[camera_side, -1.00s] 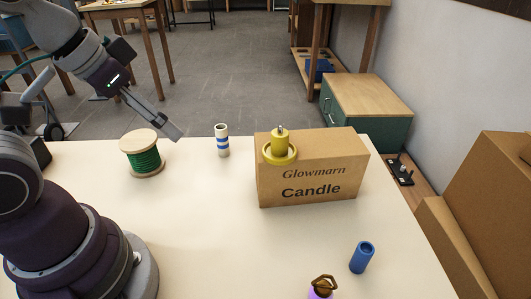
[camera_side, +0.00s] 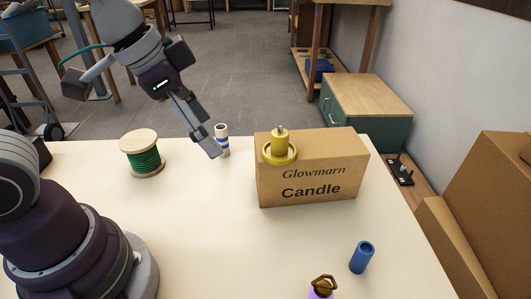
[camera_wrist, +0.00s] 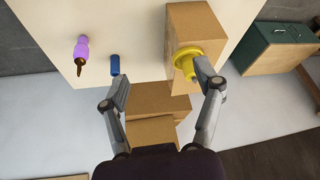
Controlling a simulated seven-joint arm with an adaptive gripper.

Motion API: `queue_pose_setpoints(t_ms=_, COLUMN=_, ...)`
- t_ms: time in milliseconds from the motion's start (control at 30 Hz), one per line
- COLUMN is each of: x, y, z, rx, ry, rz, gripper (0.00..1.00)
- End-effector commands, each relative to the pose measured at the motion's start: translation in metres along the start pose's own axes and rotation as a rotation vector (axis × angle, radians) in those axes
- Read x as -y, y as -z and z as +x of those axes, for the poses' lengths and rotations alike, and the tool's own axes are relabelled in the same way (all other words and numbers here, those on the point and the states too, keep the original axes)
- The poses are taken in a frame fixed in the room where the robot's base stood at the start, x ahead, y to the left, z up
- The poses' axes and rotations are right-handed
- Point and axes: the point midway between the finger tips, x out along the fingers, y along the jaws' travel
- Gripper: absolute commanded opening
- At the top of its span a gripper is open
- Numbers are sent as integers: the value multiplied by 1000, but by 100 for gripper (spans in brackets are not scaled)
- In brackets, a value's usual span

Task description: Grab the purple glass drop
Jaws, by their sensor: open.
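The purple glass drop (camera_side: 321,292) with a brass loop on top is at the bottom edge of the side view, partly cut off. In the wrist view the purple drop (camera_wrist: 81,46) is whole, at the upper left, its brass end pointing down in the picture.
A cardboard candle box (camera_side: 310,180) stands on the table with a yellow candle holder (camera_side: 279,150) on it. A blue cylinder (camera_side: 362,257) stands near the drop. The table's middle is clear.

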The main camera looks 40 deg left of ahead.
Motion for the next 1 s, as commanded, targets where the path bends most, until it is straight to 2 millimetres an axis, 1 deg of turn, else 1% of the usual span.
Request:
queue_pose_setpoints(t_ms=33, x=-21, y=15, z=14, rx=23, ry=-74, rz=165, gripper=66)
queue_pose_setpoints(t_ms=67, x=-34, y=23, z=22, rx=26, ry=-117, rz=264, gripper=66)
queue_pose_setpoints(t_ms=100, x=-53, y=32, z=33, rx=29, ry=-174, rz=388, gripper=66)
queue_pose_setpoints(t_ms=200, x=-97, y=43, z=55, rx=23, ry=-304, rz=639, gripper=66)
queue_pose_setpoints(t_ms=300, x=-128, y=45, z=70, rx=13, ry=-392, rz=792, gripper=66)
queue_pose_setpoints(t_ms=433, x=-145, y=43, z=83, rx=6, ry=-436, rz=862, gripper=66)
queue_pose_setpoints(t_ms=500, x=-150, y=39, z=96, rx=8, ry=-437, rz=864, gripper=66)
queue_pose_setpoints(t_ms=600, x=-156, y=36, z=113, rx=9, ry=-435, rz=861, gripper=66)
queue_pose_setpoints(t_ms=767, x=-164, y=30, z=133, rx=9, ry=-433, rz=859, gripper=66)
queue_pose_setpoints(t_ms=900, x=-173, y=23, z=158, rx=9, ry=-433, rz=858, gripper=66)
queue_pose_setpoints(t_ms=1000, x=-177, y=21, z=168, rx=7, ry=-431, rz=857, gripper=66)
